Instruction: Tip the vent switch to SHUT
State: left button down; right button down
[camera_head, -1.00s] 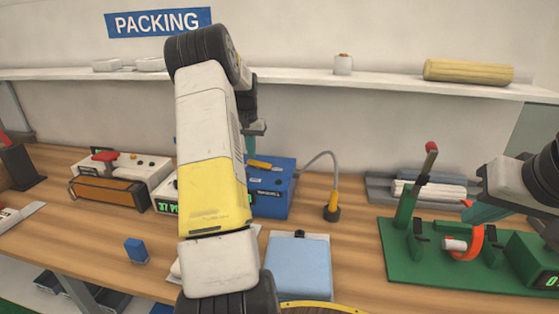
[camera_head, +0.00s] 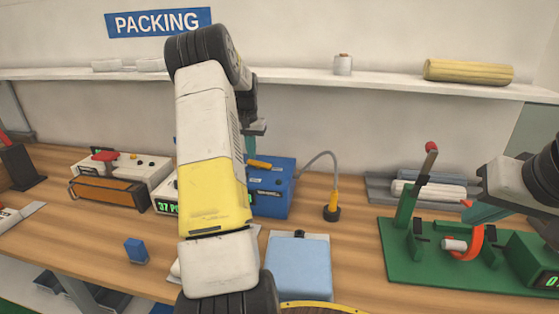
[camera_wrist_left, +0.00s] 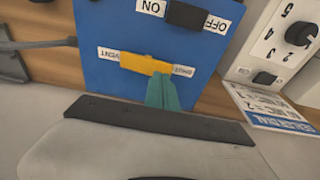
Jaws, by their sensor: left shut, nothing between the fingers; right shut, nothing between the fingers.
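The vent switch is a yellow rocker (camera_head: 259,164) on top of the blue box (camera_head: 270,205). In the left wrist view the yellow rocker (camera_wrist_left: 146,63) lies between a VENT label (camera_wrist_left: 108,54) and a SHUT label (camera_wrist_left: 183,70). My left gripper (camera_wrist_left: 165,80) is shut and empty, its green fingertips at the rocker's SHUT end. They look very close to it or touching; which end is down I cannot tell. In the head view my left arm hides part of the blue box. My right gripper (camera_head: 470,214) is shut and empty above the green fixture.
A black ON/OFF switch (camera_wrist_left: 186,14) sits close by on the same box. A grey cable runs from the box to a yellow-handled tool (camera_head: 332,204).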

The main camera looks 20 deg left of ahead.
aim_at(252, 162)
pick_arm(q)
jog(key=shift+f, duration=0.95)
dwell(0.3)
jog(key=shift+r, duration=3.55)
